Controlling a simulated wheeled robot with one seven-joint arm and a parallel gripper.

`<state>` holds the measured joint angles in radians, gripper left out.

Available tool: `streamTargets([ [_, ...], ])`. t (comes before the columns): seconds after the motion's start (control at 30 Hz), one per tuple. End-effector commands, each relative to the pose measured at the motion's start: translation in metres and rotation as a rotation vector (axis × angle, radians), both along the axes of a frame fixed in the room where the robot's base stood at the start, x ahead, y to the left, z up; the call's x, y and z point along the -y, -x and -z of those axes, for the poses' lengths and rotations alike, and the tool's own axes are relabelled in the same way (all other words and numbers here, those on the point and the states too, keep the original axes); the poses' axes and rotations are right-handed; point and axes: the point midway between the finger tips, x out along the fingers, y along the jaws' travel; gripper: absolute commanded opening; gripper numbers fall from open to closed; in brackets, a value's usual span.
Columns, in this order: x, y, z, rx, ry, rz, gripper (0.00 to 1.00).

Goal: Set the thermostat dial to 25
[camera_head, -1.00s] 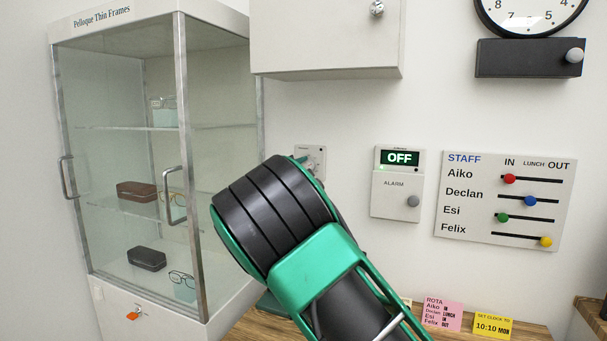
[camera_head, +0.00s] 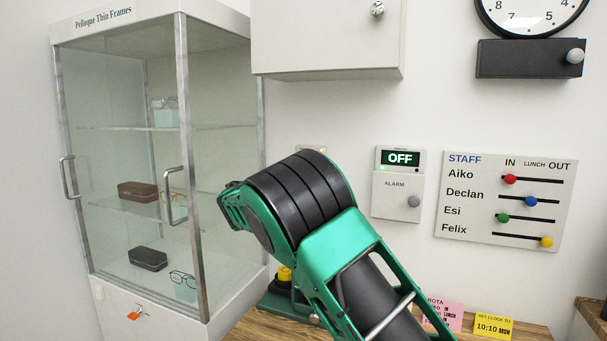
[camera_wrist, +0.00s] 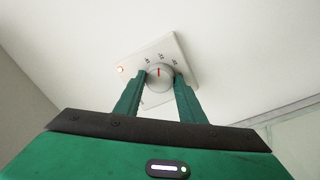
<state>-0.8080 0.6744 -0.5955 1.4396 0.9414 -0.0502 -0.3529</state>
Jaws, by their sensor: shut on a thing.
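The thermostat (camera_wrist: 164,48) is a pale square plate on the wall, with a lit orange-red spot at one corner. Its round grey dial (camera_wrist: 158,85) carries a red mark that points up in the wrist view, roughly at the middle one of the small printed numbers. The numbers are too small to read surely. My gripper (camera_wrist: 161,79) has its two green fingers on either side of the dial, shut on it. In the head view my arm hides the dial, and only the thermostat's top edge (camera_head: 312,148) shows.
A glass display cabinet (camera_head: 183,120) stands left of my arm. A white wall box (camera_head: 330,40) hangs above. Right are the alarm panel (camera_head: 388,204) and staff board (camera_head: 470,228). A wooden counter (camera_head: 250,325) below bears a green thing with a yellow top (camera_head: 285,274) and notes.

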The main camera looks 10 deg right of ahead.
Motion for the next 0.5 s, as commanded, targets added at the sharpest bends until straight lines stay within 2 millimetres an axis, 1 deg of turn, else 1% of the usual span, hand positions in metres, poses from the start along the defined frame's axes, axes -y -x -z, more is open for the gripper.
streamTargets([
  [0.03,0.0017,0.0000,0.0063,0.013,-0.037,0.006,0.14],
  [0.5,0.0001,-0.0011,0.0057,0.277,-0.398,0.006,0.14],
])
